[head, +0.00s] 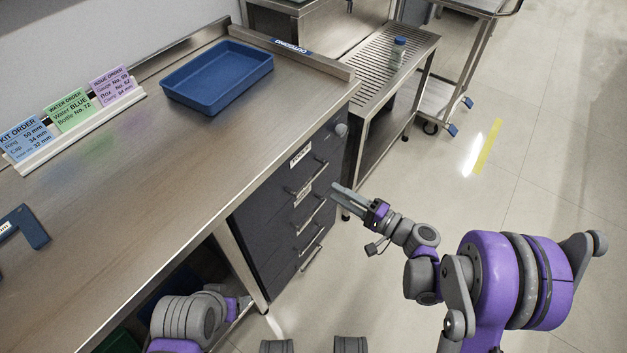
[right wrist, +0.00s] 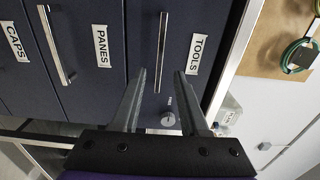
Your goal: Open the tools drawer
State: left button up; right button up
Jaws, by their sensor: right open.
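The tools drawer (right wrist: 190,95) is the dark top drawer of the cabinet under the bench, with a white TOOLS label (right wrist: 197,54) and a silver bar handle (right wrist: 162,45). In the head view the label (head: 300,154) and handle (head: 301,186) face right, and the drawer front looks flush and closed. My right gripper (head: 335,191) is open, its fingers pointing at the drawer fronts. In the right wrist view its fingertips (right wrist: 160,72) appear on either side of the handle's near end; I cannot tell how deep they reach. My left gripper does not show, only my left arm low in the picture.
Drawers labelled PANES (right wrist: 103,46) and CAPS (right wrist: 16,42) sit below, closed. A blue tray (head: 218,78) and an order-card holder (head: 80,125) stand on the bench. A slatted side table (head: 385,62) is beyond the cabinet. The floor at right is clear.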

aim_at(314, 179)
jog(key=x, duration=0.9)
jog(key=shift+b, duration=0.4)
grip_shut()
dwell(0.8)
